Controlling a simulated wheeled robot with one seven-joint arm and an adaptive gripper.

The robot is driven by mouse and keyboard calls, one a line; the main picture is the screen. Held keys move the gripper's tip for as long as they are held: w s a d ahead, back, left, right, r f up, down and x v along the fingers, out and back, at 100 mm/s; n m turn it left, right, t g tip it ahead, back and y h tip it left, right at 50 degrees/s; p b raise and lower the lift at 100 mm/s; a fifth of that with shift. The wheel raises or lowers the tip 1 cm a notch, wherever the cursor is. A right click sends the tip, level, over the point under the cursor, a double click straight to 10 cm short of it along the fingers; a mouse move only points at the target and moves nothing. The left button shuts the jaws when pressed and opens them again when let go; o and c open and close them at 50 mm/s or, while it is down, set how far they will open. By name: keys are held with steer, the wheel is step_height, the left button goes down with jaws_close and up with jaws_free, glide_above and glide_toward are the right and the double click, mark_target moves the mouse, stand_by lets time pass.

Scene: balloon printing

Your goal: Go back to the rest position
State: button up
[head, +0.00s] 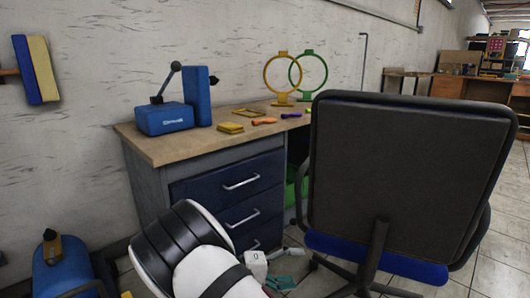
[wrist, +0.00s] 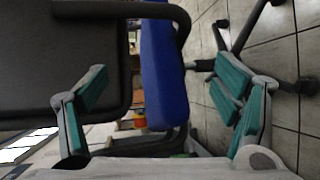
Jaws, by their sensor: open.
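My gripper (head: 283,268) is at the bottom centre of the head view, low in front of the desk and left of the office chair. In the wrist view my gripper (wrist: 160,88) has its two teal-padded fingers spread wide apart with nothing between them. Beyond the fingers, the wrist view shows the chair's black back and blue seat (wrist: 163,75). Part of my white and black arm hides the lower front of the desk drawers in the head view.
The black office chair (head: 405,165) stands close on the right. The desk (head: 165,148) carries a blue press (head: 165,118), two ring stands (head: 282,75) and small coloured pieces. A blue machine (head: 62,272) is at lower left. Tiled floor shows right of the chair.

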steer(key=s+d+r+m+g+y, duration=0.25)
steer(key=s+d+r+y, duration=0.35)
steer(key=s+r, duration=0.4)
steer(key=s+d+r+m+g+y, duration=0.1)
steer(key=s+d+r+g+y, duration=0.25)
steer(key=s+d+r, duration=0.6)
steer(key=s+a+r+t+y+p, duration=0.1)
steer(key=s+a+r+y, duration=0.15)
steer(key=s, duration=0.75)
steer(key=s+a+r+t+y, duration=0.1)
steer(key=s+r+t+y, duration=0.15)
steer(key=s, duration=0.85)
step_height(320, 180, up, 40)
steer(key=t+p, duration=0.3)
steer(key=p, duration=3.5)
steer(key=shift+n+y, duration=0.35)
